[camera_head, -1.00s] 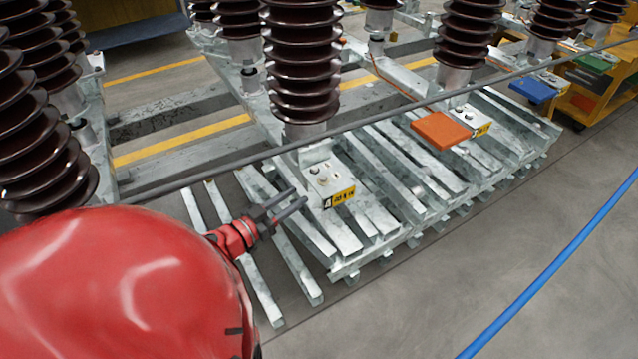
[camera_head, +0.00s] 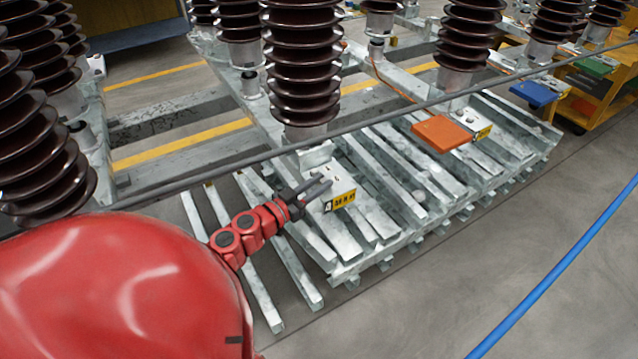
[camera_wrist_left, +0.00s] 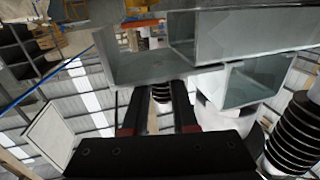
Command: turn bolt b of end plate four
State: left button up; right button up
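End plate four (camera_head: 347,179) is a pale metal plate on the grey steel frame, at the foot of a brown ribbed insulator (camera_head: 302,62). A yellow label with a 4 (camera_head: 342,200) is on its front. My left gripper (camera_head: 324,184) reaches in from the left with its fingers over the left part of the plate. The fingers cover part of the plate, and I cannot make out bolt b. In the left wrist view the two dark fingers (camera_wrist_left: 159,92) are apart with nothing between them, close to grey steel sections. My right gripper is not in view.
A dark bar (camera_head: 395,112) crosses the view. Steel slats (camera_head: 300,262) run below my gripper. A yellow cart (camera_head: 590,108) stands at the far right. The floor at lower right is clear apart from a blue line.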

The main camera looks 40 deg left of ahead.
pick_arm(q)
grip_shut()
jog(key=shift+d+r+y, duration=0.1)
jog(key=shift+y, duration=0.2)
